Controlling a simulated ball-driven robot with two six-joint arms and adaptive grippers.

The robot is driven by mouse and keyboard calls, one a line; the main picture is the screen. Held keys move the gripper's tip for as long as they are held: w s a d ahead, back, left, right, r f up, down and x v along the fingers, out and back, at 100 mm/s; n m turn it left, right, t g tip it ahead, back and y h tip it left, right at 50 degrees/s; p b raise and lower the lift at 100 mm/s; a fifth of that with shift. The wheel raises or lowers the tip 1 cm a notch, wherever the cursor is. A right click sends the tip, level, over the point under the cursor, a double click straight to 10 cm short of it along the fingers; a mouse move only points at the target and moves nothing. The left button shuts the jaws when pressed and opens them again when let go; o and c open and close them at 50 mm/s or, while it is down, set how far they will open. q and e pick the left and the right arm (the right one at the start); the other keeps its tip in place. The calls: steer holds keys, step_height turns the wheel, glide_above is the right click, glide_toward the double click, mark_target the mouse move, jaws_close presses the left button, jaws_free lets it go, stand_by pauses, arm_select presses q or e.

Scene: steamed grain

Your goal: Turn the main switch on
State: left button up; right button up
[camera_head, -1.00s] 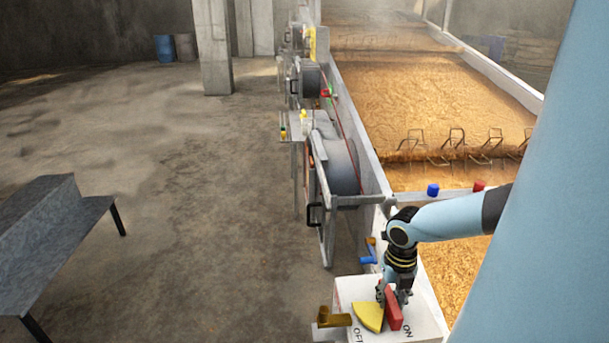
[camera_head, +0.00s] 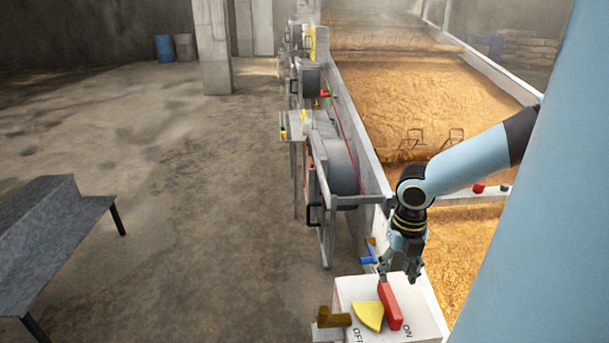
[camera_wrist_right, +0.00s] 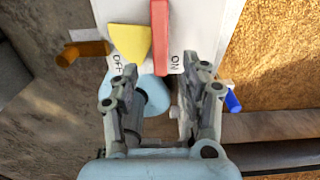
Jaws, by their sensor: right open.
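The main switch is a white box (camera_head: 350,291) at the bottom of the head view, with a red bar handle (camera_head: 391,305) and a yellow wedge (camera_head: 368,315) on top. The handle's near end lies beside the "ON" print; the wedge lies on the "OFF" side. The right wrist view also shows the handle (camera_wrist_right: 160,38) and wedge (camera_wrist_right: 131,42). My right gripper (camera_head: 400,276) is open and empty, above and just beyond the handle's far end, apart from it. My left gripper is not in view.
A brown lever-like part (camera_head: 333,318) sticks out left of the box, and a blue one (camera_head: 368,256) is behind it. The long grain trough (camera_head: 440,100) runs along the right. A metal bench (camera_head: 50,235) stands left, with open floor between.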

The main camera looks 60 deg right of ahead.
step_height(320, 180, up, 3)
steer(key=shift+f, duration=0.2)
steer(key=shift+w, duration=0.1)
stand_by(0.6)
